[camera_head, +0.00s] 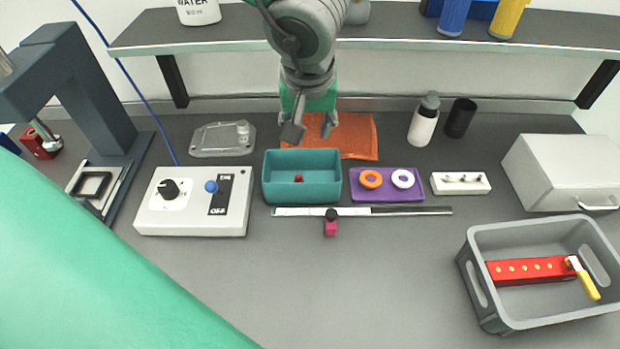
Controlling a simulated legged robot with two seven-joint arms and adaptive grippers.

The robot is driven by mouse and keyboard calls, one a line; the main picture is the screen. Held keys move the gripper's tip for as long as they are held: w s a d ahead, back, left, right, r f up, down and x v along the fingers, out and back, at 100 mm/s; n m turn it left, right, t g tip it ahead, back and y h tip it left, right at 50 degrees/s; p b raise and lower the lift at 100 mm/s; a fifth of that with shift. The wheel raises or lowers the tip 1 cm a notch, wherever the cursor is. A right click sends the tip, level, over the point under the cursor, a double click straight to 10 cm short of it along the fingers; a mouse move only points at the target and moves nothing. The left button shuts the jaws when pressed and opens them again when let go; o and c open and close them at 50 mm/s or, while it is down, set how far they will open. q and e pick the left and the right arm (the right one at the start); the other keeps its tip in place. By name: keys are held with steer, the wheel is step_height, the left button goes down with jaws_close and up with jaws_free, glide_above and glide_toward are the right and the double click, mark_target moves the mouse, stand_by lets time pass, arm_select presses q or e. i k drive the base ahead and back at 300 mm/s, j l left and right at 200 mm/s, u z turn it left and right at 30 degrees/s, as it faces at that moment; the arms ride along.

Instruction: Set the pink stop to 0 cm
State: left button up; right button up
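The pink stop (330,229) sits on a flat ruler rail (410,211) that lies left to right across the bench. The stop is left of the rail's middle; the scale marks are too small to read. My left gripper (310,131) hangs above the orange mat behind the teal bin, pointing down. Its two fingers are apart with nothing between them. It is well behind the stop and not touching it. My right gripper is not in view.
Behind the rail are a teal bin (302,190) with a small red item and a purple tray (387,194) with two rings. A control box (196,222) stands left, a grey crate (478,281) front right. The bench in front of the rail is clear.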

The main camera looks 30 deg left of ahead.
mark_target(331, 214)
steer(key=k, duration=1.5)
